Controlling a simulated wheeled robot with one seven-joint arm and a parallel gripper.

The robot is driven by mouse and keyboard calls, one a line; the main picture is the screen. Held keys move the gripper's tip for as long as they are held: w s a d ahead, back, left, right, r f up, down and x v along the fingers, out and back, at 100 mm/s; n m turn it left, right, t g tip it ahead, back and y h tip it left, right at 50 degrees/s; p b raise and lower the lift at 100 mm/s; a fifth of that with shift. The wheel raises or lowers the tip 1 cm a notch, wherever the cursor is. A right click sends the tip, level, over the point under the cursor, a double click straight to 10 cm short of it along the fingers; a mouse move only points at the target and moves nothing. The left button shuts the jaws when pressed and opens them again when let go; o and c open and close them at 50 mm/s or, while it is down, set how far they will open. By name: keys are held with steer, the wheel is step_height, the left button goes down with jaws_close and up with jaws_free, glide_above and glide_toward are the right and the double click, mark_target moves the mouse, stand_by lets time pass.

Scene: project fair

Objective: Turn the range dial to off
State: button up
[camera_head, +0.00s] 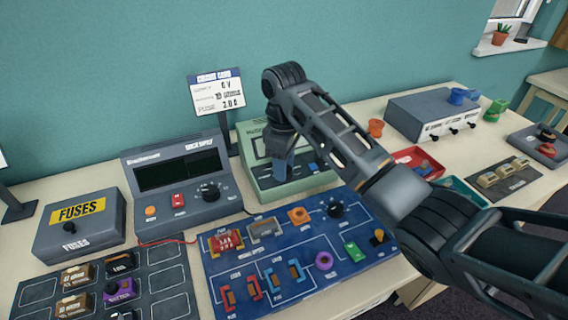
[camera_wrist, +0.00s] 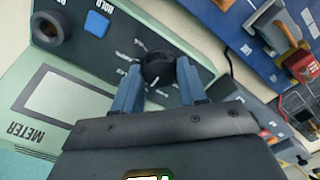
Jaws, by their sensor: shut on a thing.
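The green meter (camera_head: 262,184) stands at the back of the table, with a blank pale display and a blue hold button (camera_wrist: 97,23). In the wrist view, its black range dial (camera_wrist: 157,67) sits between the two blue fingers of my gripper (camera_wrist: 156,85), which are shut on its sides. Small white labels ring the dial, too small and tilted to read, so I cannot tell which setting it points to. In the head view, my gripper (camera_head: 283,160) reaches down onto the meter's face and hides the dial.
A grey power supply (camera_head: 176,174) stands left of the meter. A blue circuit board (camera_head: 285,285) with several coloured parts lies in front. The fuses box (camera_head: 80,225) is at the left. A grey box (camera_head: 430,112) and red tray (camera_head: 417,160) lie to the right.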

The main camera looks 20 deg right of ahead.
steer(key=o, duration=1.1)
steer(key=shift+c, duration=0.2)
step_height(320, 180, up, 7)
steer(key=shift+w+f, duration=0.1)
steer(key=shift+f, duration=0.05)
steer(key=shift+r, duration=0.6)
